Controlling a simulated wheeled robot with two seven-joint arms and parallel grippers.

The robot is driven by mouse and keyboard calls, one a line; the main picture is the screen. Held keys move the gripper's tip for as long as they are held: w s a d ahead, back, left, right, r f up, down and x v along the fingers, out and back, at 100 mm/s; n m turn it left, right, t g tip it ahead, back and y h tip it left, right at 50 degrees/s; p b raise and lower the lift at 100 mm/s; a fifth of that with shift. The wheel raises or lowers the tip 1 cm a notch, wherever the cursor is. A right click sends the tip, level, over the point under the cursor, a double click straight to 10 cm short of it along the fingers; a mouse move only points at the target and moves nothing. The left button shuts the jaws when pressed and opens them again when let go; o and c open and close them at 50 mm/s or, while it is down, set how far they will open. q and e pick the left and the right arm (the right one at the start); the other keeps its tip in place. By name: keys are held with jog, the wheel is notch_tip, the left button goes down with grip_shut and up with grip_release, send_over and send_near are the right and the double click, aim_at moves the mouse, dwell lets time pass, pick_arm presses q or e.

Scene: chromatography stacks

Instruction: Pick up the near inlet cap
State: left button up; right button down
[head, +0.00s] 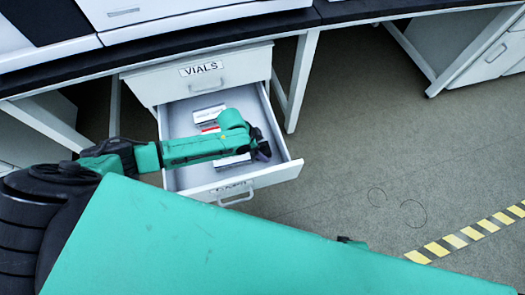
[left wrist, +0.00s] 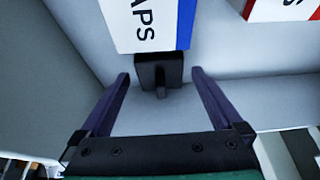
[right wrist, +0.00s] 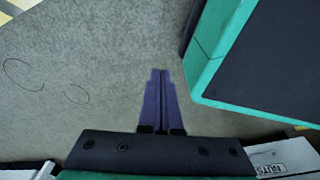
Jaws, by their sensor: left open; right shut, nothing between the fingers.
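A white box (left wrist: 150,22) with a blue edge and lettering ending in "APS" lies in the open drawer. A black block with a small stub (left wrist: 158,72) sits at its near end in the left wrist view. I cannot tell whether this block is the inlet cap or part of the box. My left gripper (left wrist: 160,90) is open, its fingers apart on either side of the block and not visibly touching it. In the head view my left gripper (head: 263,151) is over the drawer's right side, and my arm hides part of the contents. My right gripper (right wrist: 161,75) is shut and empty above the floor.
The drawer (head: 286,173) is pulled out below one labelled "VIALS" (head: 203,70). A red-edged white box (left wrist: 283,9) and another white box (head: 208,113) lie in it. Its walls stand close around my left gripper.

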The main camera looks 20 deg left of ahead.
pick_arm(q)
jog(key=shift+x, duration=1.05)
jog(key=shift+a+r, duration=0.1)
jog(key=c, duration=1.3)
